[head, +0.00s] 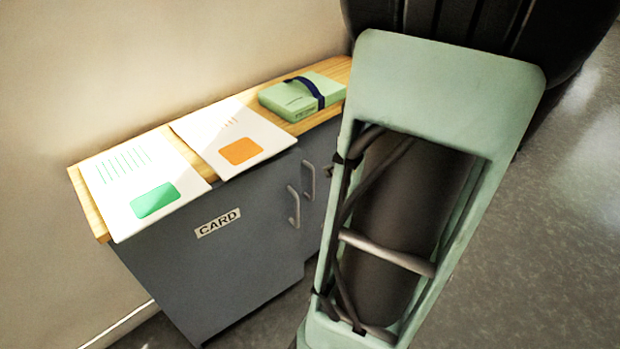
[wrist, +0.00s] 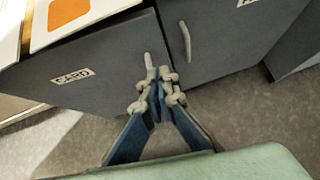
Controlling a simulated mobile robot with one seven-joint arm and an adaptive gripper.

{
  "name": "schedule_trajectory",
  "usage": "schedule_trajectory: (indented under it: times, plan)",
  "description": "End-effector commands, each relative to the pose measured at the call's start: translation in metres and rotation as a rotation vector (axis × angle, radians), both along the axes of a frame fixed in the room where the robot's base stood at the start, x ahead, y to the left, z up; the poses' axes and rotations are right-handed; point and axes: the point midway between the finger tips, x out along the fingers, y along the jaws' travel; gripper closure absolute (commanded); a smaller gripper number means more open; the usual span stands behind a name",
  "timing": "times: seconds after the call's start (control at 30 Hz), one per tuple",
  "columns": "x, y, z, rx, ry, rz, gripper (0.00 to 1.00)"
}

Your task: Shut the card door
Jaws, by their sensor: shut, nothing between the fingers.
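The card door (head: 215,265) is the dark grey left door of a low cabinet. It bears a white CARD label (head: 217,223) and a pale bar handle (head: 294,207). It stands shut or nearly so; I cannot tell whether a small gap is left at its right edge. In the wrist view the door (wrist: 95,85) and its handle (wrist: 149,66) show again. My gripper (wrist: 160,84) is shut and empty, its fingertips in front of the door's right edge, just below and right of the handle. Contact with the door is unclear. My arm hides the cabinet's right part in the head view.
A second grey door with its own handle (wrist: 185,41) adjoins on the right. On the wooden top lie a sheet with a green patch (head: 140,180), one with an orange patch (head: 232,140), and a green strapped box (head: 302,96). A wall stands behind. Floor (head: 540,260) at right is clear.

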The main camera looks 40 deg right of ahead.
Motion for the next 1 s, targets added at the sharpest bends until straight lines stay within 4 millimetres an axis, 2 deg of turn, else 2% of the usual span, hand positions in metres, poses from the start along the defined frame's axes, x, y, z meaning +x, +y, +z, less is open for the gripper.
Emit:
schedule_trajectory:
  times: [0.13, 0.27, 0.7, 0.83, 1.0]
  plan:
    - [-0.003, 0.003, -0.005, -0.020, -0.007, 0.007, 1.00]
    - [0.004, 0.003, -0.013, -0.018, -0.007, 0.008, 1.00]
    - [0.069, 0.001, -0.076, -0.016, -0.007, 0.009, 1.00]
    - [0.091, 0.000, -0.071, -0.019, -0.009, 0.009, 1.00]
    - [0.106, -0.001, -0.071, -0.019, -0.007, 0.008, 1.00]
